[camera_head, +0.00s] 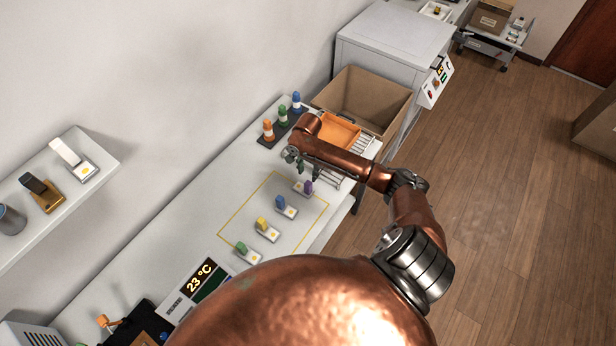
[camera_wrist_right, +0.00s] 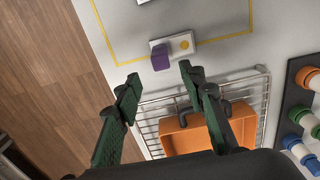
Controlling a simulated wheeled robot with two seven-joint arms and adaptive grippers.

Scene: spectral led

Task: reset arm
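My right gripper (camera_head: 301,168) hangs over the white bench in the head view, near the wire rack and the orange tray (camera_head: 338,131). In the right wrist view its two dark green fingers (camera_wrist_right: 158,82) are spread apart with nothing between them, so it is open and empty. A purple block (camera_wrist_right: 160,57) on a small white base (camera_wrist_right: 181,43) lies beyond the fingertips, apart from them. The orange tray (camera_wrist_right: 185,134) sits on the wire rack, partly behind a finger. My left gripper is in neither view.
A yellow-outlined area (camera_head: 262,190) holds blue (camera_head: 280,202), yellow (camera_head: 262,224) and green (camera_head: 241,248) blocks on white bases. Orange, green and blue bottles (camera_head: 283,115) stand in a rack. A cardboard box (camera_head: 365,96) stands behind the tray.

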